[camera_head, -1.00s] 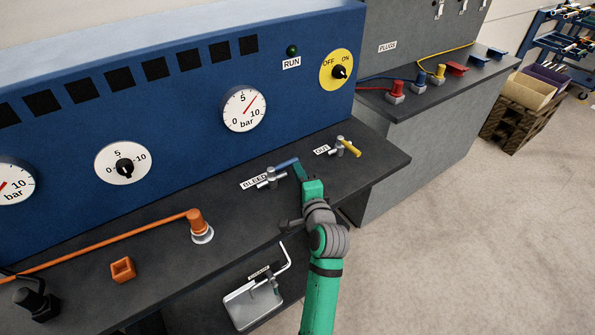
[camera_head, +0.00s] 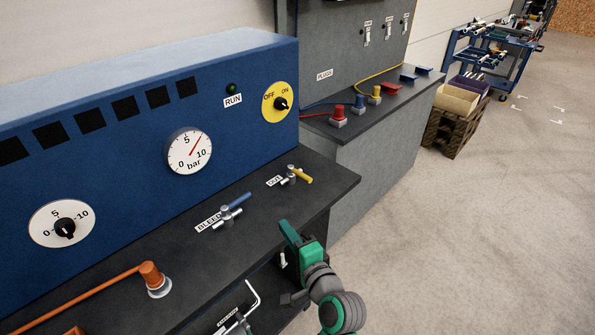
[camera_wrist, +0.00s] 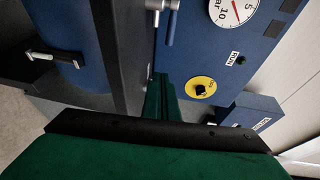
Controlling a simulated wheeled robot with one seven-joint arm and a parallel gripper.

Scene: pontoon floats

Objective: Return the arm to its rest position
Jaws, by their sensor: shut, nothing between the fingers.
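My gripper (camera_head: 287,233) is at the green end of my arm, in front of the bench's front edge in the head view. It is shut and empty. It is apart from the blue-handled BLEED valve (camera_head: 227,216), which stands on the dark bench top to its left. The yellow-handled OUT valve (camera_head: 291,176) is behind it. In the wrist view, the green fingers (camera_wrist: 163,98) are close together, with the yellow OFF/ON dial (camera_wrist: 200,88) beyond them.
The dark bench (camera_head: 330,182) carries a blue panel (camera_head: 130,165) with a bar gauge (camera_head: 188,151). An orange hose fitting (camera_head: 151,275) stands at the lower left. A plug counter (camera_head: 400,103) and a pallet with bins (camera_head: 452,125) stand further right. Open floor (camera_head: 470,240) lies at the right.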

